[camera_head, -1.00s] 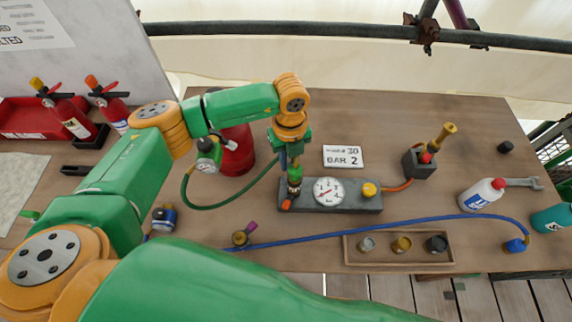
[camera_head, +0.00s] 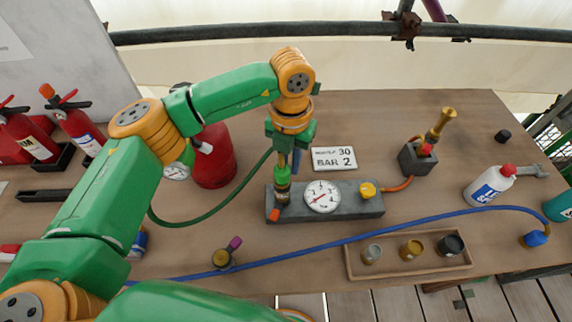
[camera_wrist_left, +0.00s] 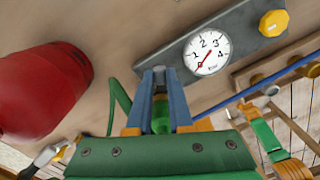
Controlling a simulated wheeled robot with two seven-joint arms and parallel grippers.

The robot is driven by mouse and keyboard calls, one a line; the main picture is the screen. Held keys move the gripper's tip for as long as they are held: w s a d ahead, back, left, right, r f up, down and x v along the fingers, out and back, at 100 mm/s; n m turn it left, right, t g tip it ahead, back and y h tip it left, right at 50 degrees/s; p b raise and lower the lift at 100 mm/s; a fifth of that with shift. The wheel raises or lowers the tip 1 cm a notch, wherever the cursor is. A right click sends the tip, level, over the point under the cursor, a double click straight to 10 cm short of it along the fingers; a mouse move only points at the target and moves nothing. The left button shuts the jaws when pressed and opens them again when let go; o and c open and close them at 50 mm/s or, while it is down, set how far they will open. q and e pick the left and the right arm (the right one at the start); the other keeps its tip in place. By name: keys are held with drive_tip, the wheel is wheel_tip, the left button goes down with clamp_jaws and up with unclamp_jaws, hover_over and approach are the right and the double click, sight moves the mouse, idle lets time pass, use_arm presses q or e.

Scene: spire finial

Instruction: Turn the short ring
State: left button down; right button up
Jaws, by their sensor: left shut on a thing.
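A grey gauge block (camera_head: 345,207) lies on the table with a round white dial (camera_head: 322,196) and a yellow knob (camera_head: 367,190). At its left end stands an upright fitting with a green ring (camera_head: 283,176) and an orange-red piece (camera_head: 274,214) at its foot. My left gripper (camera_head: 285,166) points down over this fitting, its fingers shut on the green ring. In the left wrist view green shows between the blue-grey fingers (camera_wrist_left: 160,80), whose tips reach the block's end. The fingers partly hide the ring. I cannot tell if it is turned.
A green hose runs left from the fitting, near a red cylinder (camera_head: 213,158). A blue hose (camera_head: 400,228) crosses in front of the block. A tray (camera_head: 408,267) of small caps sits at the front edge. A block with a brass nozzle (camera_head: 417,158) stands to the right.

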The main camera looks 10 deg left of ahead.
use_arm(q)
drive_tip(key=shift+d+m+b, duration=0.15)
drive_tip(key=shift+m+b, duration=0.15)
drive_tip(key=shift+m, duration=0.2)
idle(0.3)
drive_tip(key=c, duration=0.8)
unclamp_jaws()
wheel_tip(320, 180, up, 7)
drive_tip(key=shift+d+r+b, duration=0.1)
drive_tip(key=shift+b, duration=0.65)
